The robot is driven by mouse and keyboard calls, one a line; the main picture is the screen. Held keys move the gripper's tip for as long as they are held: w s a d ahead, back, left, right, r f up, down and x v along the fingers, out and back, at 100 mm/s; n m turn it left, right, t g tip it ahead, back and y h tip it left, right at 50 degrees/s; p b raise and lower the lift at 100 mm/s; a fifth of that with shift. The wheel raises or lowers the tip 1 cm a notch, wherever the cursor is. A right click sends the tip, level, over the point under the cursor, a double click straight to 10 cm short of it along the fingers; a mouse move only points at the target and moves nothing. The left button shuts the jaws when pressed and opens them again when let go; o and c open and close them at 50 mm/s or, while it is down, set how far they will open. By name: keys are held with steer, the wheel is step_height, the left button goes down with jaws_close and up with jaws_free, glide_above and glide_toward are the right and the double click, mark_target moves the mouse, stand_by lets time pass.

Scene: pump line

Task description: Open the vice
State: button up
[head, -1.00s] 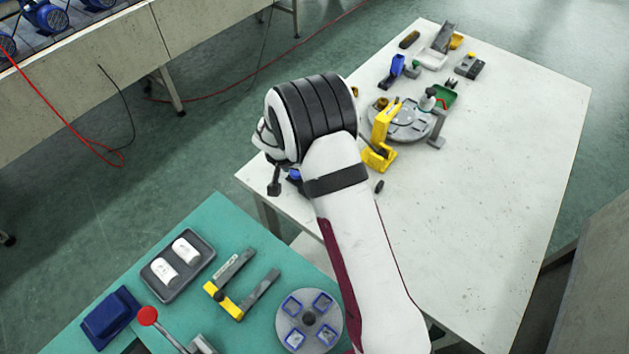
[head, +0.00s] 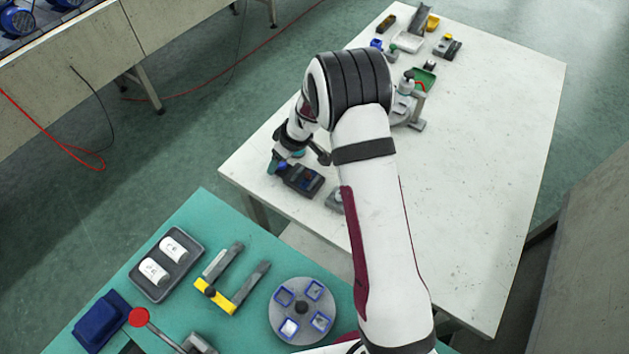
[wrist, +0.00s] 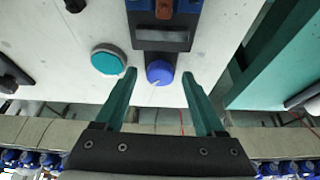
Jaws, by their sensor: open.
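A dark grey block, which looks like the vice (head: 303,180), sits near the left edge of the white table. In the wrist view, the vice (wrist: 163,34) has a blue round knob (wrist: 160,72) on its near end and a brownish part on top. My gripper (wrist: 159,73) is open, its two teal fingers on either side of the knob with gaps showing and nothing held. In the head view, my gripper (head: 275,163) is at the knob end, partly hidden by my wrist. Whether the vice jaws are apart is unclear.
A teal round cap (wrist: 108,60) is just left of my left finger in the wrist view. The green table (head: 215,225) in front holds a tray of white parts (head: 167,264), a yellow-and-grey fork (head: 228,285) and a round plate (head: 303,310). The white table's right side is clear.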

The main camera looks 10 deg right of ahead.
steer(key=n, duration=0.2)
steer(key=n+g+y, duration=0.1)
steer(key=n, duration=0.2)
steer(key=shift+w+d+g, duration=0.15)
steer(key=shift+w+g, duration=0.05)
steer(key=shift+g, duration=0.1)
steer(key=s+d+r+n, duration=0.1)
steer(key=d+r, duration=0.2)
steer(key=r, duration=0.4)
steer(key=s+d+r, duration=0.1)
steer(key=d+r, duration=0.2)
steer(key=r, duration=0.5)
steer(key=s+r+m, duration=0.2)
steer(key=s+m, duration=0.2)
steer(key=s, duration=0.3)
steer(key=s+a+r+m+g, duration=0.1)
steer(key=s+r+m, duration=0.2)
steer(key=s, duration=0.4)
steer(key=s+a+r+m+h, duration=0.1)
steer(key=s+r+m, duration=0.1)
steer(key=s+m, duration=0.3)
steer(key=s, duration=0.2)
steer(key=shift+s+a+r+g, duration=0.25)
steer(key=shift+s+r+g, duration=0.05)
steer(key=shift+r, duration=0.1)
